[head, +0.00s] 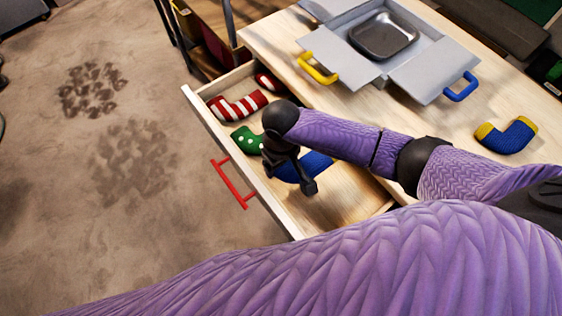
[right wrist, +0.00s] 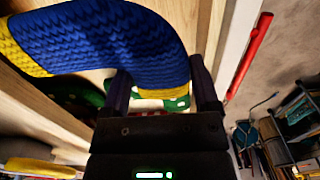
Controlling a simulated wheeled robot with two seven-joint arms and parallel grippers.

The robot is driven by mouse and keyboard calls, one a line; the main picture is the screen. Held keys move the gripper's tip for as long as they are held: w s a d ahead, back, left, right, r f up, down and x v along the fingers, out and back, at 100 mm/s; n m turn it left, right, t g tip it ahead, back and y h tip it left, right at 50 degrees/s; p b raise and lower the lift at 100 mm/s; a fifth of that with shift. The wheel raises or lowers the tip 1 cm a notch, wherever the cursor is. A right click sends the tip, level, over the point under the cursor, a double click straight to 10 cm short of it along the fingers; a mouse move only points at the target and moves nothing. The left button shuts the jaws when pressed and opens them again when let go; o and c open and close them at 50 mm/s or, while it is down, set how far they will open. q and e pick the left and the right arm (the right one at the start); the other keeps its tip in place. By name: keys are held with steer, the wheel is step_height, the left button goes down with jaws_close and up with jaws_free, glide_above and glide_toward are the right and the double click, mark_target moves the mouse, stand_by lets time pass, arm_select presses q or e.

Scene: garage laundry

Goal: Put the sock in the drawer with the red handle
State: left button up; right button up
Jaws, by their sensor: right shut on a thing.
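A blue knitted sock with yellow ends (right wrist: 110,38) is between the fingers of my right gripper (head: 291,178). In the head view the held sock (head: 317,164) is partly hidden by the gripper and my forearm. My right gripper is shut on it, over the inside of the open drawer (head: 203,117). I cannot tell whether the sock touches the drawer floor. The drawer's red handle (head: 234,183) is on its front, and also shows in the right wrist view (right wrist: 249,57). My left gripper is not in view.
A red-and-white striped sock (head: 238,107) and a green dotted sock (head: 246,139) lie in the drawer. Another blue-and-yellow sock (head: 507,136) lies on the wooden top. A grey open-flapped box (head: 335,56) with yellow and blue handles holds a dark tray (head: 383,36).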

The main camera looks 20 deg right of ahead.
steer(key=shift+r, duration=0.1)
steer(key=shift+f, duration=0.6)
steer(key=o, duration=1.1)
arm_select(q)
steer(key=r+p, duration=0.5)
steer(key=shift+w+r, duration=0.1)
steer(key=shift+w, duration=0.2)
arm_select(e)
step_height(320, 180, up, 13)
steer(key=shift+r, duration=0.15)
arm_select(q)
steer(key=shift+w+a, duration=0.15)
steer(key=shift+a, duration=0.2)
